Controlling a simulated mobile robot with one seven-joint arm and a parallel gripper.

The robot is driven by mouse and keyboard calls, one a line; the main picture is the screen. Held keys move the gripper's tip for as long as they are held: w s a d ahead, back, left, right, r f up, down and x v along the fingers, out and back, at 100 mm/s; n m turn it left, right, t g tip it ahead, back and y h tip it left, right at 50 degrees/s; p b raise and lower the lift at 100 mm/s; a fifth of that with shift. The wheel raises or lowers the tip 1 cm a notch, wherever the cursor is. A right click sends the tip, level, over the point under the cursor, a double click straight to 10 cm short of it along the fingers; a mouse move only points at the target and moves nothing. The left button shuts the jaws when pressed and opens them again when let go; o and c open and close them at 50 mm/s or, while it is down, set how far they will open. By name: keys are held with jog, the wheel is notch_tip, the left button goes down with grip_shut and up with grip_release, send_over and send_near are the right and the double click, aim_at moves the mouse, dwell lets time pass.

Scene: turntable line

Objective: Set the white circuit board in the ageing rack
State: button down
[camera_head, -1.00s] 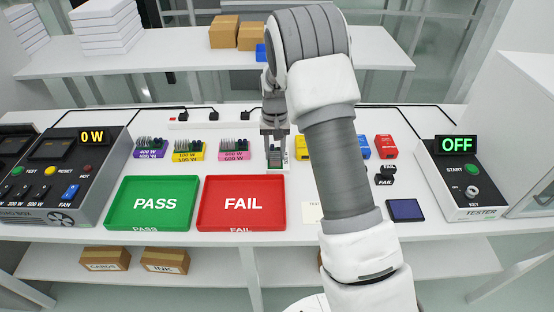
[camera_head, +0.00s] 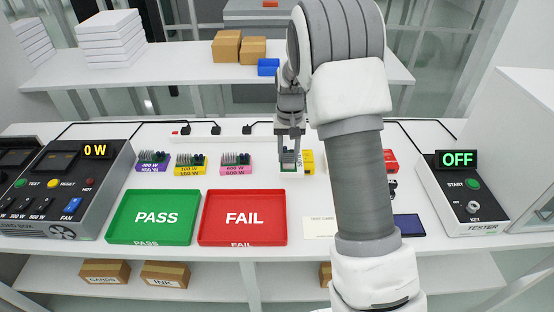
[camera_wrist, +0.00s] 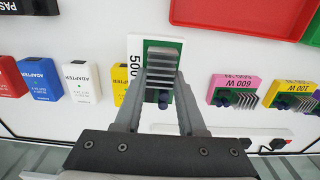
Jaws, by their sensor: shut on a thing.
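The white circuit board (camera_wrist: 134,76) is marked 500 and carries a green board with grey fins. In the wrist view it sits between the two fingers of my gripper (camera_wrist: 160,92), which is shut on it. In the head view my gripper (camera_head: 290,133) points down, with the board (camera_head: 289,168) below it, behind the right end of the FAIL tray. It looks slightly above the bench. The console with the 0 W display (camera_head: 62,185) stands at the far left; its name is only partly readable and no thing is clearly labelled as the ageing rack.
Purple (camera_head: 152,162), yellow (camera_head: 190,165) and pink (camera_head: 236,165) boards stand in a row to the left. The green PASS tray (camera_head: 122,232) and red FAIL tray (camera_head: 212,233) lie in front. A yellow adapter (camera_head: 307,160) is close on the right. The tester (camera_head: 462,190) stands far right.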

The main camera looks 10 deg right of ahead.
jog(key=s+d+r, duration=0.4)
jog(key=d+r, duration=0.1)
jog(key=d, duration=0.2)
jog(key=s+a+f+n+p, duration=0.2)
jog(key=s+a+f+p, duration=0.2)
jog(key=s+a, duration=0.3)
jog(key=shift+s+a+f, duration=0.2)
jog(key=shift+a, duration=1.05)
